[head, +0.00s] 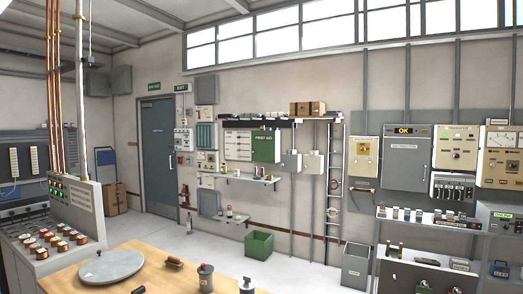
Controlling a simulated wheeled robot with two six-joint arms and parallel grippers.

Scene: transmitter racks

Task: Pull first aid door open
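The first aid cabinet (265,146) is a green box with white lettering, mounted on the back wall near the middle of the head view. Its front looks closed, though it is small at this distance. A dark shelf runs above it and a lower shelf with small items is below it. I cannot make out a handle on its door. Neither of my grippers shows in the head view.
A wooden table (180,262) with a round grey disc (112,266) stands in the foreground. A control console (75,200) is at left. A green bin (258,243) and a grey bin (355,263) stand on the floor by the wall. Some floor is clear beyond the table.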

